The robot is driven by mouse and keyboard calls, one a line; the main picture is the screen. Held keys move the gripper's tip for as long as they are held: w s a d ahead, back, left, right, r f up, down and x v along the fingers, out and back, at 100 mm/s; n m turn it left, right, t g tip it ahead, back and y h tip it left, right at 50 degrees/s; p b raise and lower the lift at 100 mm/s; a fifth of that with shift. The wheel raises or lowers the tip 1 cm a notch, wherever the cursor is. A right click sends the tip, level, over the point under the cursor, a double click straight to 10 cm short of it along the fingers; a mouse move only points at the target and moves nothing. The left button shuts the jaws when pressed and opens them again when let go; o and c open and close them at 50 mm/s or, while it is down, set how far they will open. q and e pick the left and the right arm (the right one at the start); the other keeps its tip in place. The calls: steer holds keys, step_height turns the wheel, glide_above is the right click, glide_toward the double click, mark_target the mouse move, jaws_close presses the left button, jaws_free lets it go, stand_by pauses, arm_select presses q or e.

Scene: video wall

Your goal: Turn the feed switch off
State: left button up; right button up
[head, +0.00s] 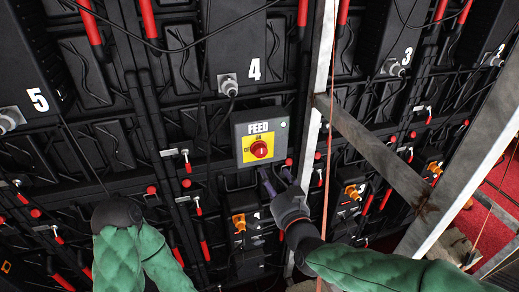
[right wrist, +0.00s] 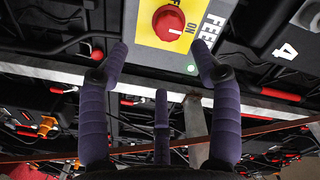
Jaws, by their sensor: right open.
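The feed switch is a red round knob (head: 259,149) on a yellow plate, on a grey box (head: 240,130) labelled FEED below the panel numbered 4. In the right wrist view the knob (right wrist: 168,22) shows at the top, its white mark toward the word ON. My right gripper (head: 268,180) is below the box in the head view, its purple fingers pointing up toward it. In the right wrist view the gripper (right wrist: 161,52) is open and empty, fingertips spread and apart from the knob. My left arm shows at lower left; its fingers are not visible.
A small green light (head: 283,124) shows on the box. A grey upright post (head: 315,110) and a slanted beam (head: 375,155) stand just right of my right gripper. An orange cord (head: 327,170) hangs beside the post. Black cables and red handles cover the wall.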

mark_target(261, 153)
steer(key=x, duration=0.3)
steer(key=b+x, duration=0.1)
steer(key=x, duration=0.3)
steer(key=r+x, duration=0.1)
steer(key=x, duration=0.2)
steer(key=shift+w+a+b, duration=0.15)
steer(key=shift+w+b, duration=0.2)
steer(key=shift+w, duration=0.05)
steer(key=c, duration=1.1)
